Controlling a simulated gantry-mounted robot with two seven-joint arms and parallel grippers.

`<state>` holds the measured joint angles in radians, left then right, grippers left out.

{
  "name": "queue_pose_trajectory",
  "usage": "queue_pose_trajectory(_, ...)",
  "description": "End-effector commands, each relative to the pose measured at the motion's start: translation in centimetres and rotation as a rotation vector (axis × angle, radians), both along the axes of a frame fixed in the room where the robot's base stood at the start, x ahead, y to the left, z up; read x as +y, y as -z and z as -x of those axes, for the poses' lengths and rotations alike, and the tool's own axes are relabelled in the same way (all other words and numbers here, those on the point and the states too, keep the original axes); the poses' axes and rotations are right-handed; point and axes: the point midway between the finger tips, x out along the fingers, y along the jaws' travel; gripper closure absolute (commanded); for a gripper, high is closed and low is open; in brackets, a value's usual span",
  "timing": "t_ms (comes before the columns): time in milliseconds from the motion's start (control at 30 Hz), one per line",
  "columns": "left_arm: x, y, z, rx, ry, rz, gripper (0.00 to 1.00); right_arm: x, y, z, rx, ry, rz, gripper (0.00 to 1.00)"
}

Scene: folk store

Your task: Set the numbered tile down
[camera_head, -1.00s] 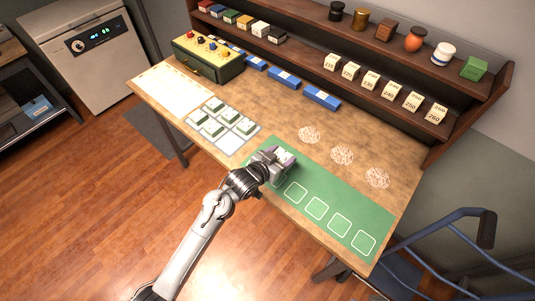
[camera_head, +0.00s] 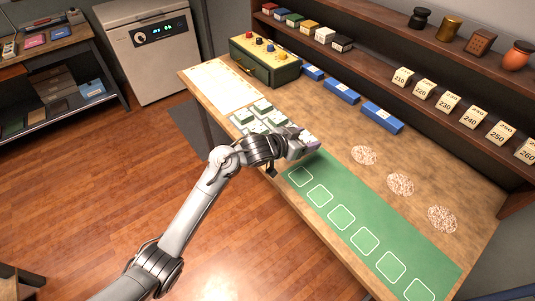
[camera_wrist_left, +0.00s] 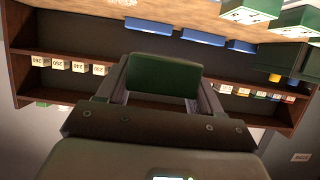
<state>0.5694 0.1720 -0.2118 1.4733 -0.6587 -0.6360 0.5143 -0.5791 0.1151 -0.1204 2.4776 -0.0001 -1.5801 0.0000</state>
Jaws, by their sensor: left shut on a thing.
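My left gripper (camera_head: 308,143) hangs above the near left end of the green mat (camera_head: 330,168), beside the tile tray. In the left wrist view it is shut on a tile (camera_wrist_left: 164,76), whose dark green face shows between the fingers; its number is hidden. The mat has a row of white-outlined squares, and those in sight look empty. Other pale tiles with green sides (camera_head: 262,106) sit in the tray left of the gripper, partly hidden by the arm. Some also show at the top right of the left wrist view (camera_wrist_left: 248,12). My right gripper is out of view.
Three pale speckled discs (camera_head: 400,184) lie on the table behind the mat. Blue blocks (camera_head: 341,91) and a green box with coloured knobs (camera_head: 265,60) stand near the shelf. Numbered cream blocks (camera_head: 448,102) line the shelf. A pale sheet (camera_head: 222,86) covers the left end.

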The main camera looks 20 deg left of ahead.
Motion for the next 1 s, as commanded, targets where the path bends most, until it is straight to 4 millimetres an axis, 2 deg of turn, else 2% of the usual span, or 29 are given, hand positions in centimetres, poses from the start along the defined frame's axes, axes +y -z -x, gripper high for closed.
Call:
queue_pose_trajectory(33, 0.2, -0.2, -0.4, -0.003, -0.001, 0.000, 0.70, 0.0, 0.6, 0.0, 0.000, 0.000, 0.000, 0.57)
queue_pose_trajectory(167, 1.4, -0.1, -1.0, 0.001, -0.004, 0.000, 0.70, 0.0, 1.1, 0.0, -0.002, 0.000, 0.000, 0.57)
queue_pose_trajectory(600, 9.3, 4.7, -2.9, 0.002, -0.005, 0.001, 0.70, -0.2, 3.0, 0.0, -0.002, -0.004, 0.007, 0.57)
queue_pose_trajectory(800, 11.2, 5.7, -3.4, 0.000, -0.004, 0.001, 0.70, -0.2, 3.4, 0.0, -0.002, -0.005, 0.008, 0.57)
queue_pose_trajectory(1000, 11.5, 6.3, -3.5, 0.000, -0.002, 0.000, 0.70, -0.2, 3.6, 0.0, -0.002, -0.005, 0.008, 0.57)
